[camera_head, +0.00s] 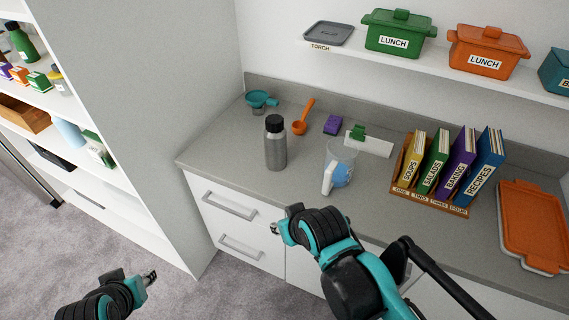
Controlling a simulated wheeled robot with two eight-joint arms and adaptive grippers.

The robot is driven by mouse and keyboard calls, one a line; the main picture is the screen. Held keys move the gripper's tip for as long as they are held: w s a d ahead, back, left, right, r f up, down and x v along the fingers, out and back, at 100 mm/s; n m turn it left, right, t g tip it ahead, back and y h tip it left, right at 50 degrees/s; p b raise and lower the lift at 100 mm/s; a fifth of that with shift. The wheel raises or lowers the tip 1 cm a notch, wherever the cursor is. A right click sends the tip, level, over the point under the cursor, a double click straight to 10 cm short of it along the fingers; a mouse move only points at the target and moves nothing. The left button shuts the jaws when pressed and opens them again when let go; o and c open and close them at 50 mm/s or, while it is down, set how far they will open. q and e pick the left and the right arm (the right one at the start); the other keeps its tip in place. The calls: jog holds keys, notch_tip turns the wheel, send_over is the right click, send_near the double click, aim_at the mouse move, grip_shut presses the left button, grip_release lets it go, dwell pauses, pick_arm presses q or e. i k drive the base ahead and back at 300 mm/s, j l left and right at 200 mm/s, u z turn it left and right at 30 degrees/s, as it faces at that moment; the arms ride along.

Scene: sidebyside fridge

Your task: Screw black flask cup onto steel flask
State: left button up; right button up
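The steel flask (276,154) stands upright on the grey counter, left of the clear jug. The black flask cup (274,123) sits on top of the flask, upright and in line with it. I cannot tell from here how tightly it is seated. My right gripper (277,228) is in front of the counter's front edge, below the flask in the picture, apart from it and holding nothing visible. My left gripper (150,278) is low at the left over the carpet, far from the flask, with nothing visible in it. The fingers of both are too small to read.
A clear jug (340,164) stands close right of the flask. An orange scoop (302,119), teal funnel (260,99) and purple sponge (333,124) lie behind. A book rack (428,202) and orange tray (533,222) are right. The counter left of the flask is clear.

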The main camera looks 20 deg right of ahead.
aim_at(275, 144)
jog(key=z, duration=1.65)
jog(key=k+j, duration=0.1)
jog(key=j, duration=0.25)
jog(key=k+j, duration=0.1)
jog(key=j, duration=0.25)
jog(key=k+j, duration=0.1)
jog(key=j, duration=0.2)
jog(key=k+j, duration=0.1)
jog(key=j, duration=0.25)
